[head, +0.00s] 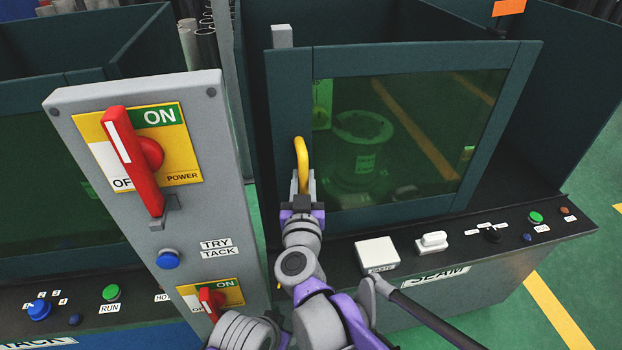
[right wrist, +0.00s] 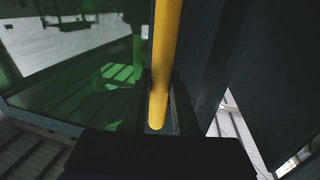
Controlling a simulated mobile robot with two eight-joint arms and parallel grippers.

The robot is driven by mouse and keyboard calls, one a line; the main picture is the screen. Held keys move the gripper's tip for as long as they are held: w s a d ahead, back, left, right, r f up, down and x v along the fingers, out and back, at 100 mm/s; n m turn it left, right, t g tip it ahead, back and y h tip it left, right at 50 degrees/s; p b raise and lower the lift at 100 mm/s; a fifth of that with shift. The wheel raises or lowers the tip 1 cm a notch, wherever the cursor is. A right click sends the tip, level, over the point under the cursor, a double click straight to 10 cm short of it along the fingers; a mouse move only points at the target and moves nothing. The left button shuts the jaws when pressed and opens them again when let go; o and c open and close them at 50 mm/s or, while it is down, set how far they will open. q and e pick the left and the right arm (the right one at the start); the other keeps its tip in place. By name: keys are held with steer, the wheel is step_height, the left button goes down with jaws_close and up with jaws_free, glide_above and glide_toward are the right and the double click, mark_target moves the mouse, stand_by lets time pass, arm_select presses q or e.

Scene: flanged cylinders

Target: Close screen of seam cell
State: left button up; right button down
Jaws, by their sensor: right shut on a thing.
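The seam cell's screen is a dark teal frame (head: 420,55) around a green-tinted window, at the centre of the head view. A yellow upright handle (head: 301,155) is on its left side. My right gripper (head: 302,190) is shut on the lower part of this handle; the right wrist view shows the yellow bar (right wrist: 166,55) between the dark fingers (right wrist: 160,105). A flanged cylinder (head: 361,150) shows through the window. To the right of the screen, dark floor shows between its edge and the side wall (head: 575,90). My left gripper is not in view.
A grey switch post (head: 225,180) with red rotary handles (head: 134,160) stands close to the left of my right arm. The seam ledge carries a white box (head: 377,254), a white switch (head: 432,242) and a green button (head: 536,217). Another cell stands at left.

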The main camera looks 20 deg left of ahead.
steer(key=c, duration=0.7)
jaws_free()
steer(key=shift+s, duration=0.1)
steer(key=v, duration=1)
steer(key=shift+s+d, duration=0.15)
steer(key=shift+s, duration=0.15)
